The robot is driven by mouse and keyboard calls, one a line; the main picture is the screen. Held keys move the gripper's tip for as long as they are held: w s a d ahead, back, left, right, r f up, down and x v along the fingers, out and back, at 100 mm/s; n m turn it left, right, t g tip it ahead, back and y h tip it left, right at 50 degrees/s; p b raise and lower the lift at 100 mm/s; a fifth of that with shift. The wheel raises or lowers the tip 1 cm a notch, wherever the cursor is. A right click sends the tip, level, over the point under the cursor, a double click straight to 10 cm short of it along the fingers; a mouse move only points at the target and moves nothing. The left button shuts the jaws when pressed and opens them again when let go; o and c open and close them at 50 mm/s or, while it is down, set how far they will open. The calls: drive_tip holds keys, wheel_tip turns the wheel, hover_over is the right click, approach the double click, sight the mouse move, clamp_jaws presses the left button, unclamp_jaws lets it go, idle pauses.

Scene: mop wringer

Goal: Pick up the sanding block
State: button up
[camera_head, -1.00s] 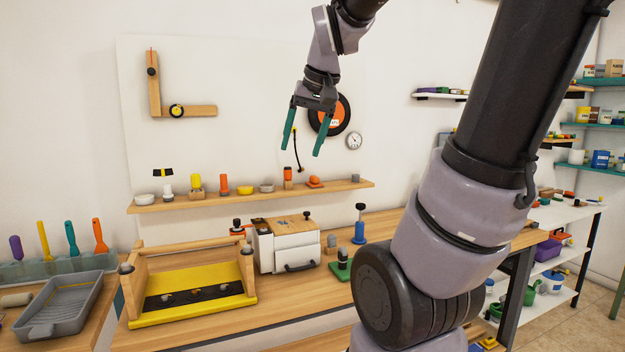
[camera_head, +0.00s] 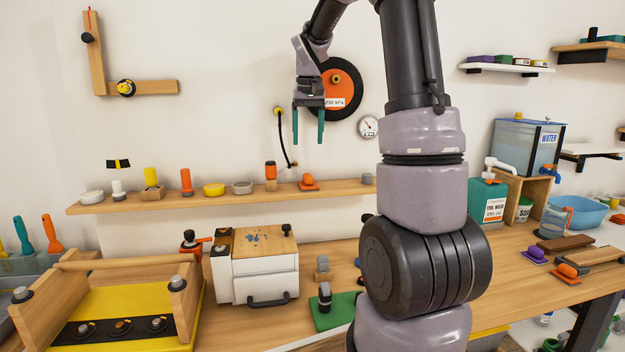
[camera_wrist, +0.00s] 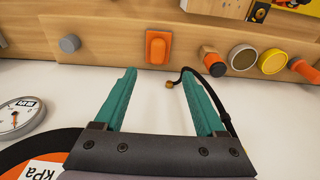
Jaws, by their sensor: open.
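An orange block-shaped piece (camera_head: 308,183) with a raised top sits on the wooden wall shelf (camera_head: 215,195); it looks like the sanding block. In the wrist view this orange block (camera_wrist: 158,47) lies on the shelf, centred just beyond my fingertips. My gripper (camera_head: 308,138) points down, open and empty, above the block in the head view. In the wrist view the teal fingers of my gripper (camera_wrist: 158,75) are spread, with nothing between them but white wall and part of a dark cord.
A dark cord (camera_head: 284,143) and a round gauge (camera_head: 368,127) are near my gripper. A purple piece (camera_head: 535,256) and another orange piece (camera_head: 568,271) lie on the workbench.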

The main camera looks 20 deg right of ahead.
sight(308, 174)
drive_tip(key=f, duration=0.3)
drive_tip(key=w+f, duration=0.1)
drive_tip(key=f, duration=0.3)
drive_tip(key=w+f, duration=0.1)
drive_tip(key=f, duration=0.3)
drive_tip(key=shift+d, duration=0.4)
clamp_jaws()
